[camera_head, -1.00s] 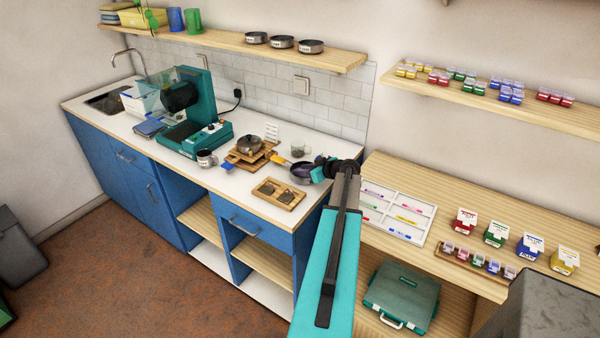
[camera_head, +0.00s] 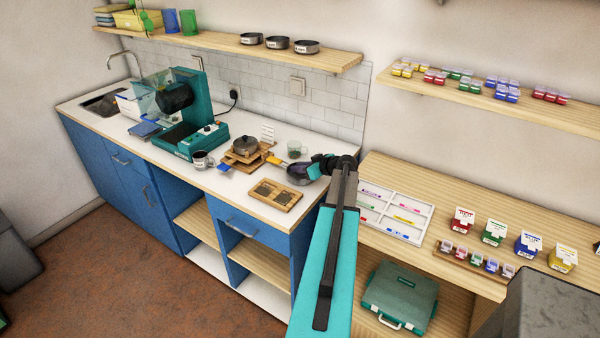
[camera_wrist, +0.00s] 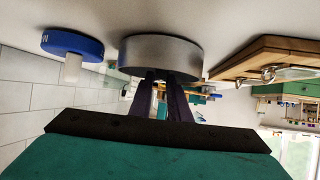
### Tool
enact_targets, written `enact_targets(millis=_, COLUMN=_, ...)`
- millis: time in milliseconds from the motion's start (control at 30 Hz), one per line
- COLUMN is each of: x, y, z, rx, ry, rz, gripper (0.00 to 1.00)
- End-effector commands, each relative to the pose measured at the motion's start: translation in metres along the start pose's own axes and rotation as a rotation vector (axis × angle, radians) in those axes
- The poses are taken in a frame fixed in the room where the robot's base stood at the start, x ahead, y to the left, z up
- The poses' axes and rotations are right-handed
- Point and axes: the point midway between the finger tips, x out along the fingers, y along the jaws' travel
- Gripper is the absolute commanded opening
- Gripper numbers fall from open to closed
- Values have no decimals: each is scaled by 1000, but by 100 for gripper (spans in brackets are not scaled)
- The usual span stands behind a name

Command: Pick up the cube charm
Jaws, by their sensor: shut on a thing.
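My gripper (camera_head: 318,168) reaches over the right end of the white counter, at a round grey metal dish (camera_head: 299,178). In the wrist view the same dish (camera_wrist: 160,50) is close ahead, and its wall hides the tips of my dark fingers (camera_wrist: 166,78). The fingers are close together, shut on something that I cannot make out. I cannot identify the cube charm in either view; it may be hidden by the dish or the fingers.
A wooden tray (camera_head: 288,206) lies on the counter in front of the dish. A clear cup (camera_head: 297,148) is behind. A white divided tray (camera_head: 428,212) is on the right shelf.

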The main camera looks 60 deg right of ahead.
Motion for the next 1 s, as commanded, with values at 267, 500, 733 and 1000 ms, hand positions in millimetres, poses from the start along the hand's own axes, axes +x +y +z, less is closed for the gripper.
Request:
enact_targets(millis=267, x=-13, y=-10, z=-13, rx=-1, ry=0, rz=0, gripper=0)
enact_targets(millis=500, x=-25, y=-36, z=-10, rx=-1, ry=0, rz=0, gripper=0)
enact_targets(millis=733, x=-37, y=-62, z=-6, rx=-1, ry=0, rz=0, gripper=0)
enact_targets(millis=1000, x=-51, y=-92, z=-2, rx=-2, ry=0, rz=1, gripper=0)
